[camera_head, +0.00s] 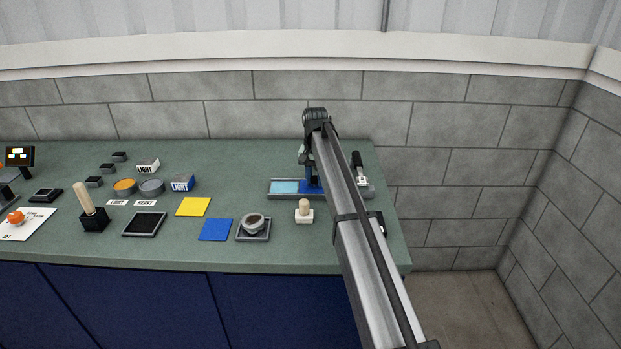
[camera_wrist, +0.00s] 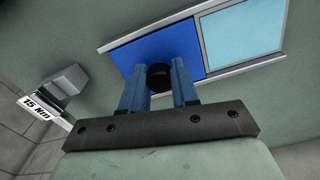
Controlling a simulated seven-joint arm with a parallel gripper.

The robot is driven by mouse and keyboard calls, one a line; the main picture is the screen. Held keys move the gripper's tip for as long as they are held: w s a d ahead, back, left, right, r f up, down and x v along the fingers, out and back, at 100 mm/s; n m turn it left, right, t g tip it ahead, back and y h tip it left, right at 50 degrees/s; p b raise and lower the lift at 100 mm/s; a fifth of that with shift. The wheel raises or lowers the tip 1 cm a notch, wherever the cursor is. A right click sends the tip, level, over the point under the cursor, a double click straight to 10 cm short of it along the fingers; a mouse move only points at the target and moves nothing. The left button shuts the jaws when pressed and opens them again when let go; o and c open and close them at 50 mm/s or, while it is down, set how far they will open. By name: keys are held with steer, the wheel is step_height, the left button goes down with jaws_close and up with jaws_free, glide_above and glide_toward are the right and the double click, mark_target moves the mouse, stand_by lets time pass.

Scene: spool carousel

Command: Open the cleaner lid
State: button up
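The cleaner is a long grey-rimmed tray (camera_head: 270,196) at the right of the bench, partly hidden by my arm in the head view. Its light blue part (camera_head: 285,187) lies open to view on the left. The lid is a dark blue panel (camera_wrist: 125,58) with a round black knob (camera_wrist: 159,75); in the wrist view it lies beside the light blue part (camera_wrist: 243,30). My gripper (camera_wrist: 160,66) has its two blue fingers on either side of the knob. Whether they touch it is unclear. In the head view the gripper (camera_head: 308,180) is over the tray, mostly hidden.
A white-based peg (camera_head: 304,211) stands just in front of the tray, and a black-handled tool (camera_head: 358,165) is behind its right end. A round grey cup on a pad (camera_head: 253,225) and a blue square (camera_head: 215,230) lie to the left. A "15 Nm" label (camera_wrist: 38,107) shows in the wrist view.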

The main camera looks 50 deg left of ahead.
mark_target(315, 177)
steer(key=o, duration=0.5)
step_height(315, 177, up, 14)
steer(key=shift+f, duration=0.1)
stand_by(0.5)
stand_by(0.5)
